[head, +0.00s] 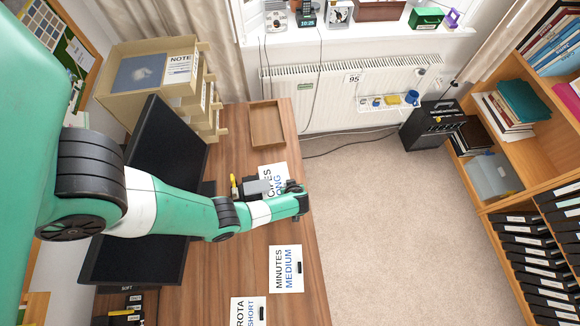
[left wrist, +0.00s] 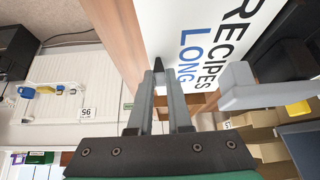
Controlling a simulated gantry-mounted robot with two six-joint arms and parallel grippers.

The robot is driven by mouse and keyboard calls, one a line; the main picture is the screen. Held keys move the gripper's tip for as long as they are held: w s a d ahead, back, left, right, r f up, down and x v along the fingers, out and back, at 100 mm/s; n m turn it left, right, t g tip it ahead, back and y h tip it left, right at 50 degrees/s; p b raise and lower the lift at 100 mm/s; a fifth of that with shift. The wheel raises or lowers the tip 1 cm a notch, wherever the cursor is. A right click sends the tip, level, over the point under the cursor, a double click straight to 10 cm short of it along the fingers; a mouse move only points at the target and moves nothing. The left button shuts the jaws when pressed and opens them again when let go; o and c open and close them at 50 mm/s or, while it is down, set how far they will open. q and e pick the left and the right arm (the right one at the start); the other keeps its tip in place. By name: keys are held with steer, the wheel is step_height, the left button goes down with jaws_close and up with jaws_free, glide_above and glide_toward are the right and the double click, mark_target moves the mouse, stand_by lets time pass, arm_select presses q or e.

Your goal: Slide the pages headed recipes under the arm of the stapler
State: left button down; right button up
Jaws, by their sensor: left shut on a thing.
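The pages headed RECIPES, with LONG in blue below (head: 265,172), lie at the desk's right edge in the head view. They also fill the top middle of the left wrist view (left wrist: 165,25). My left gripper (left wrist: 158,72) is shut on the edge of these pages. In the head view its end (head: 300,192) is beside the pages, and my arm hides part of them. The grey stapler (head: 253,187) is just left of the pages. Its light grey arm (left wrist: 262,95) shows beside the heading in the left wrist view. I cannot tell whether any paper is under it. My right gripper is not in view.
MINUTES MEDIUM pages (head: 287,283) and ROTA SHORT pages (head: 242,316) lie nearer on the desk (head: 230,265). A yellow item (head: 234,183) stands by the stapler. A shallow wooden tray (head: 267,124) is farther back. A dark monitor (head: 165,150) is on the left. Floor right of the desk is clear.

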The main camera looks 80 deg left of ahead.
arm_select(q)
steer(key=shift+s, duration=0.25)
steer(key=c, duration=0.8)
jaws_free()
steer(key=shift+o, duration=0.2)
steer(key=shift+d+r+p, duration=0.25)
steer(key=shift+r+p, duration=0.35)
steer(key=shift+p, duration=0.25)
steer(key=p+v, duration=0.5)
steer(key=shift+d+r+p, duration=0.3)
steer(key=shift+p, duration=0.1)
